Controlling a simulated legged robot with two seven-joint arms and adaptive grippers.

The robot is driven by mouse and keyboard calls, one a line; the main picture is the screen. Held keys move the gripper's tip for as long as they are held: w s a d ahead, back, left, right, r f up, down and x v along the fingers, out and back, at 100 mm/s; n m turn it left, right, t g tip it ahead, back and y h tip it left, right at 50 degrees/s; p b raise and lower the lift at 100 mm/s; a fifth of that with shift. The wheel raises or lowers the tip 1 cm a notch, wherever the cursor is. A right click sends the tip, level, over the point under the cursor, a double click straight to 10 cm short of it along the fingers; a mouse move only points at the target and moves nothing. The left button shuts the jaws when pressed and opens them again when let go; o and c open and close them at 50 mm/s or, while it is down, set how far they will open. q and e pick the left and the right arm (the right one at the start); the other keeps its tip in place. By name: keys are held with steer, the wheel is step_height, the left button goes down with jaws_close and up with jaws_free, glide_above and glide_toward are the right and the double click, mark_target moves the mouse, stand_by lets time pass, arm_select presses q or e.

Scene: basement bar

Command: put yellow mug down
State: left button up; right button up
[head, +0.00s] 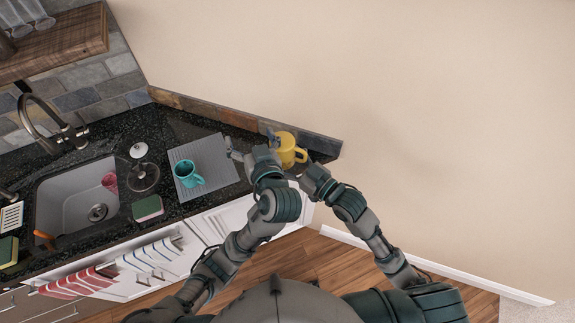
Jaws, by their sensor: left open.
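The yellow mug (288,150) is near the right end of the dark counter (218,203), close to the low stone backsplash. My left gripper (253,146) is open, with its fingers spread just left of the mug; its right finger is right beside the mug, and I cannot tell if they touch. The mug looks upright, but my wrists hide its lower part, so its contact with the counter is unclear. My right gripper (303,172) is just below the mug in the picture, and its fingers are mostly hidden.
A teal mug (187,174) stands on a grey drying mat (218,157) to the left. A wall rises behind the counter.

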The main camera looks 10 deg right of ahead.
mark_target(287, 140)
arm_select(q)
steer(key=s+d+m+g+h, duration=0.1)
steer(key=s+d+m+h, duration=0.3)
steer(key=s+d, duration=0.45)
steer(key=shift+n+h, duration=0.5)
steer(key=shift+h, duration=0.1)
steer(key=x, duration=0.5)
steer(key=f+x, duration=0.1)
steer(key=x, duration=0.5)
steer(key=shift+f, duration=0.25)
steer(key=shift+a, duration=0.1)
